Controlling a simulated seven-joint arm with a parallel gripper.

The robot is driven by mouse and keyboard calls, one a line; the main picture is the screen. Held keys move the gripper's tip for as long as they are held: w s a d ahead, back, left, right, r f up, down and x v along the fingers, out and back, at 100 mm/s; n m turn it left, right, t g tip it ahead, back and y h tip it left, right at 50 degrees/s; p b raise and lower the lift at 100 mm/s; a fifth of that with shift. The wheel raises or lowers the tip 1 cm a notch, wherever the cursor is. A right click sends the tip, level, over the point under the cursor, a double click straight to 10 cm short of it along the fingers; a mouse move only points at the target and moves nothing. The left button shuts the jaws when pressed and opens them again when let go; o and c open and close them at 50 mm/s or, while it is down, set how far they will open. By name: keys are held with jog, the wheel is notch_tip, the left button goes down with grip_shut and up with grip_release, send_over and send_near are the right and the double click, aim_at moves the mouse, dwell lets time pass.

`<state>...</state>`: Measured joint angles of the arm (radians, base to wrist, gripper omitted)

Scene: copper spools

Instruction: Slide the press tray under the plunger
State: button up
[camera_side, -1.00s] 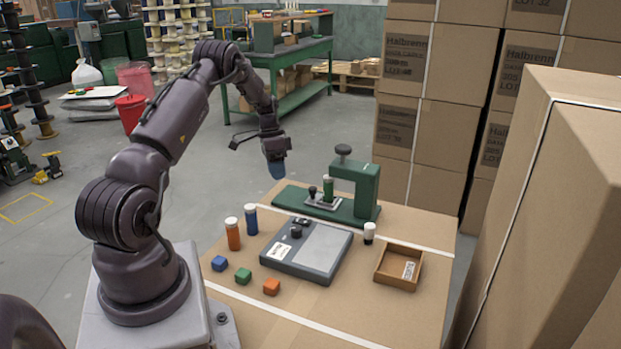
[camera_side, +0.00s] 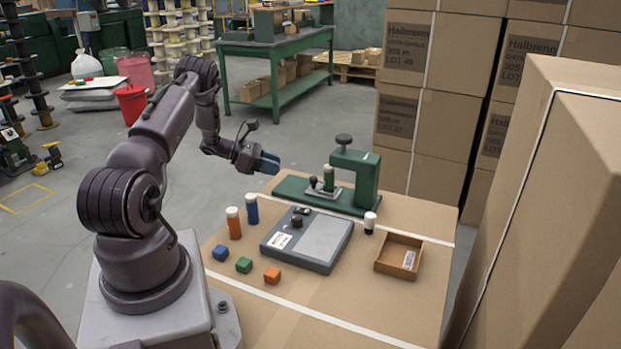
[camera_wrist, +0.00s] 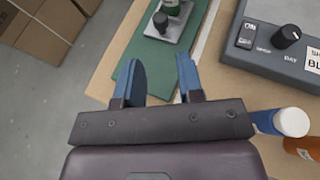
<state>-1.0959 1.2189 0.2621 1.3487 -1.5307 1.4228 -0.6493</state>
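The green press (camera_side: 358,175) stands at the back of the cardboard-topped work surface on a green base plate (camera_side: 290,187). Its silver press tray (camera_side: 323,192) lies on the base with a dark knob (camera_side: 313,182) on it; a green cylinder (camera_side: 328,177) stands at the tray. The plunger is hard to make out in the side view. In the wrist view the tray (camera_wrist: 178,18) shows at the top, ahead of the fingers. My gripper (camera_side: 274,161) has blue fingers; in the wrist view they (camera_wrist: 160,75) are apart with nothing between them, short of the tray.
A grey device with a dial (camera_side: 310,240) sits in front of the press. Orange (camera_side: 233,223) and blue (camera_side: 251,210) bottles stand left of it, a white-capped bottle (camera_side: 369,223) right.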

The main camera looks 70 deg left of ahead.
aim_at(311, 178)
jog(key=x, duration=1.1)
jog(key=shift+w+d+f, duration=0.1)
jog(key=shift+w, duration=0.1)
jog(key=shift+c, duration=0.3)
